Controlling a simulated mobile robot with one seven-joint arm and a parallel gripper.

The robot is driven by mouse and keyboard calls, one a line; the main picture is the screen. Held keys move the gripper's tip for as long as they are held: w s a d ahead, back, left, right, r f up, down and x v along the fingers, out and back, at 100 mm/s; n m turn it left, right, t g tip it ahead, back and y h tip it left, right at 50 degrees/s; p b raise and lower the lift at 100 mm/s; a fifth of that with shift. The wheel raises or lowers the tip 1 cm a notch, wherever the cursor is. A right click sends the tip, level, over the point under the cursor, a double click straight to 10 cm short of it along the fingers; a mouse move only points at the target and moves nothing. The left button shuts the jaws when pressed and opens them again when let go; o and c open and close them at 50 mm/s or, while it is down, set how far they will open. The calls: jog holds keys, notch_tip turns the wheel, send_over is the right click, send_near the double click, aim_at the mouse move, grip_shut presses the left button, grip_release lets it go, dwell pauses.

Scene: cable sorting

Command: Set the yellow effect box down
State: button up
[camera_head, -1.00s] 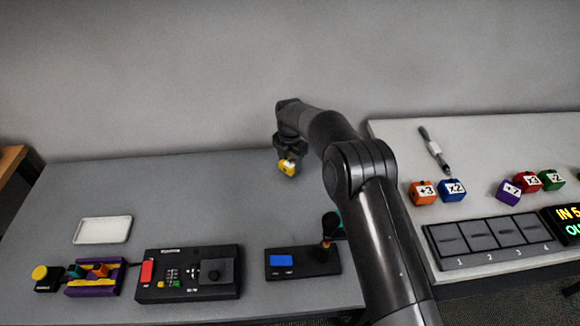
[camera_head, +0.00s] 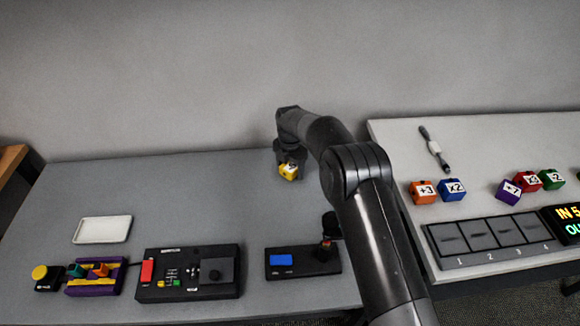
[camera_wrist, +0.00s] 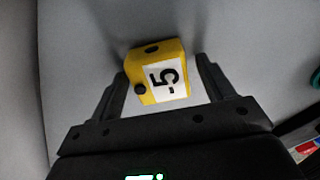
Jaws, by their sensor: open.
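The yellow effect box (camera_head: 289,172), marked -5 on a white label, is at the back right of the grey table. In the wrist view the yellow box (camera_wrist: 158,76) lies between the two fingers of my gripper (camera_wrist: 160,80), turned a little. The fingers are apart, with a gap showing on the right side of the box; the left finger is close to it. In the head view my gripper (camera_head: 287,164) is right above and behind the box. The box appears to rest on the table, though its underside is hidden.
The right table holds several coloured boxes, such as the blue one (camera_head: 452,190), and a numbered slot tray (camera_head: 462,263). The grey table's middle is clear.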

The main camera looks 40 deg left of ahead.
aim_at(290, 166)
notch_tip(290, 166, up, 12)
jog(key=shift+r, duration=0.2)
dwell(0.4)
